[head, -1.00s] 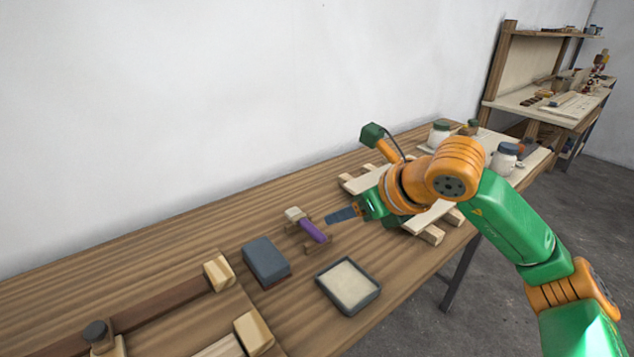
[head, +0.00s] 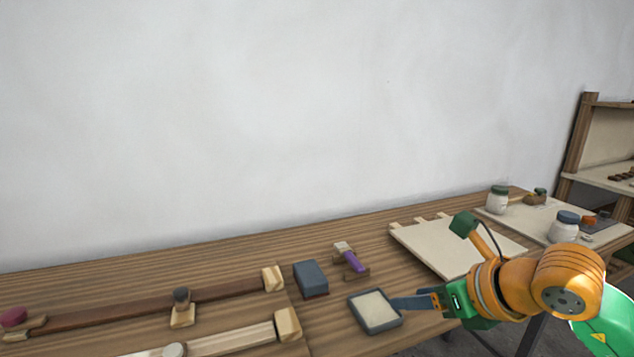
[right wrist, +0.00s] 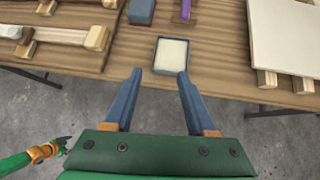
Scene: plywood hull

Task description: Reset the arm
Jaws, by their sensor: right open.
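My right arm comes in from the right in the head view. My right gripper (head: 402,303) appears just right of the shallow dark-rimmed tray (head: 357,313) and looks empty. The right wrist view shows its two blue fingers (right wrist: 160,76) wide apart with nothing between them, pointing toward the table's front edge and the tray (right wrist: 159,63). My left gripper (right wrist: 64,145) shows small at the lower left of the right wrist view, over the grey floor. Its jaws are too small to read. It is not in the head view.
On the wooden table (head: 220,248) are a blue-grey block (head: 311,276), a purple-handled tool (head: 352,261) on a rest, wooden clamp bars (head: 225,293) at left and a pale board (head: 440,252) on battens. Jars (head: 497,202) stand behind right. Grey floor (right wrist: 40,110) lies before the table.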

